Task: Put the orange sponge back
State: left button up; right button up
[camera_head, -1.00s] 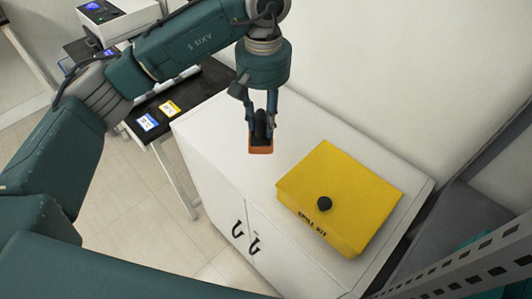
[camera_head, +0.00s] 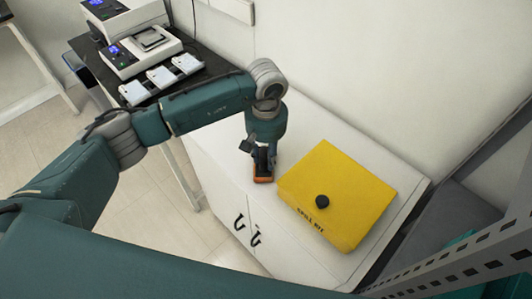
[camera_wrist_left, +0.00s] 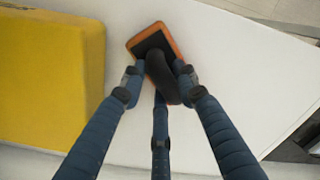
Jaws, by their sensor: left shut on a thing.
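The orange sponge (camera_head: 263,180) has a dark top face and a black handle. My left gripper (camera_head: 263,160) is shut on it, with its fingers around the black handle. The sponge is low over the white cabinet top, just left of the yellow box; I cannot tell whether it touches the surface. In the left wrist view the sponge (camera_wrist_left: 152,40) shows its orange rim beyond my left gripper (camera_wrist_left: 160,80). My right gripper is not in view.
A yellow spill kit box (camera_head: 345,185) with a black knob stands on the white cabinet (camera_head: 300,120), close to the sponge. A black table (camera_head: 205,62) with lab devices (camera_head: 145,52) stands at the back left. A wall runs behind the cabinet.

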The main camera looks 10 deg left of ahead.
aim_at(266, 154)
pick_arm(q)
jog(key=shift+f, duration=0.15)
jog(key=o, duration=1.2)
jog(key=shift+o, duration=0.2)
jog(key=shift+r, duration=0.5)
notch_tip(266, 154, up, 11)
jog(key=b, duration=0.4)
jog(key=shift+r, duration=0.2)
